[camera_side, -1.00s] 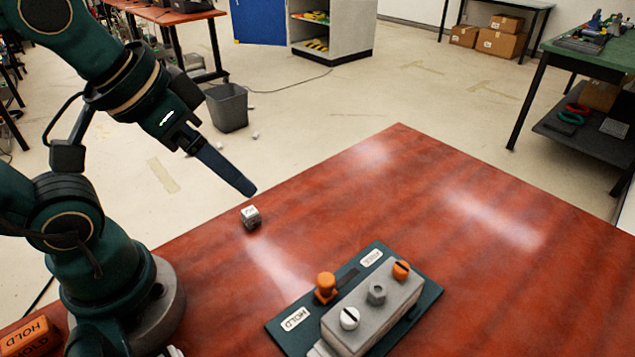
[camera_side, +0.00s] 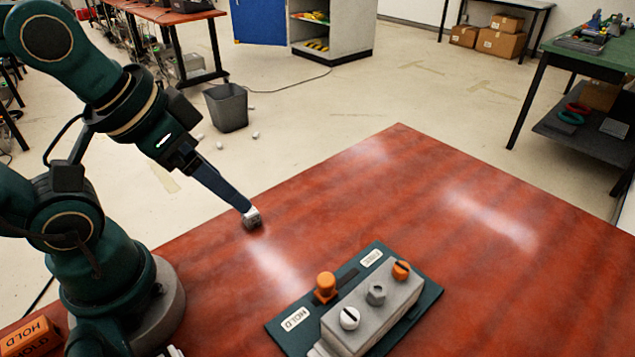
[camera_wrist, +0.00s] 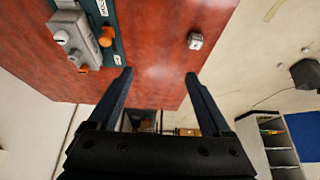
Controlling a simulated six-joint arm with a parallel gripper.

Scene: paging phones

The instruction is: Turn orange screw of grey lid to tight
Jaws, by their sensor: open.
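The grey lid (camera_side: 362,322) is a long block on a dark green plate (camera_side: 428,301) near the table's front. The orange screw (camera_side: 401,271), with a dark slot, is at its far end. A grey hex bolt (camera_side: 376,293) and a white slotted screw (camera_side: 349,318) are also on the lid. An orange knob (camera_side: 325,286) stands beside the lid, between the HOLD and FREE labels. The wrist view shows the lid (camera_wrist: 70,29) and orange screw (camera_wrist: 83,69) at upper left. My gripper (camera_wrist: 159,75) is open and empty, well away from the lid.
A small white and grey die (camera_side: 253,219) is near my fingertips in the side view; the wrist view shows it beyond the right fingertip. An orange HOLD block (camera_side: 30,337) is at lower left. The red-brown table (camera_side: 430,190) is clear behind the plate.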

